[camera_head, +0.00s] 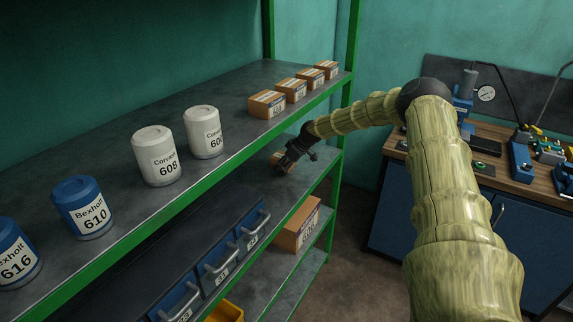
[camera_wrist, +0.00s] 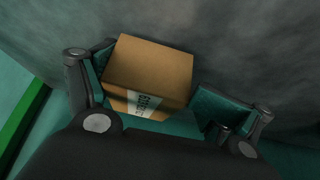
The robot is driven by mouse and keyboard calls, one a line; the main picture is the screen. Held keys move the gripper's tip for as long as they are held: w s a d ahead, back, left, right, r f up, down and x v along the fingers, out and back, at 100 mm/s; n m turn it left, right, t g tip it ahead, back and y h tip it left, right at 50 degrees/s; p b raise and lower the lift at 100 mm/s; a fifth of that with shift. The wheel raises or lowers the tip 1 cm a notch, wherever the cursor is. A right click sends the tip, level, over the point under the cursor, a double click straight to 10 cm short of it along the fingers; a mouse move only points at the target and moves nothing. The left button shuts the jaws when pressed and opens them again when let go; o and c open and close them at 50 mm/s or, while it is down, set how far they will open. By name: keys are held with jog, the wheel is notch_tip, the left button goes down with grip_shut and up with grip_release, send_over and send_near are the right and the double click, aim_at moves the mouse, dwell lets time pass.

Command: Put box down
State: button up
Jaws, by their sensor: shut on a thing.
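A small brown cardboard box (camera_wrist: 150,72) with a white printed label sits between the two fingers of my gripper (camera_wrist: 158,98) in the wrist view. My gripper is shut on it. In the head view my gripper (camera_head: 286,165) reaches in between the top shelf and the shelf below, near the right end of the rack. Only a small part of the held box (camera_head: 276,159) shows there, behind the dark fingers. I cannot tell whether the box touches the grey shelf surface (camera_wrist: 245,45).
The top shelf (camera_head: 110,133) holds white canisters (camera_head: 158,156), blue canisters (camera_head: 83,208) and several small boxes (camera_head: 267,104). Blue drawers (camera_head: 214,268) stand left of my gripper. A larger box (camera_head: 297,226) is lower down. A green post (camera_head: 350,45) bounds the rack's right end.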

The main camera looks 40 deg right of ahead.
jog(key=shift+a+f+b, duration=0.15)
jog(key=shift+f+b, duration=0.05)
jog(key=shift+b, duration=0.15)
jog(key=shift+f, duration=0.1)
jog(key=shift+f+b, duration=0.3)
jog(key=shift+b, duration=0.1)
jog(key=shift+r, duration=0.1)
jog(key=o, duration=1.2)
jog(key=shift+r, duration=0.15)
jog(key=shift+r+p, duration=0.5)
jog(key=shift+p, duration=0.3)
jog(key=b+v, duration=0.2)
jog(key=v, duration=0.5)
jog(key=shift+s+b, duration=0.2)
jog(key=shift+b, duration=0.2)
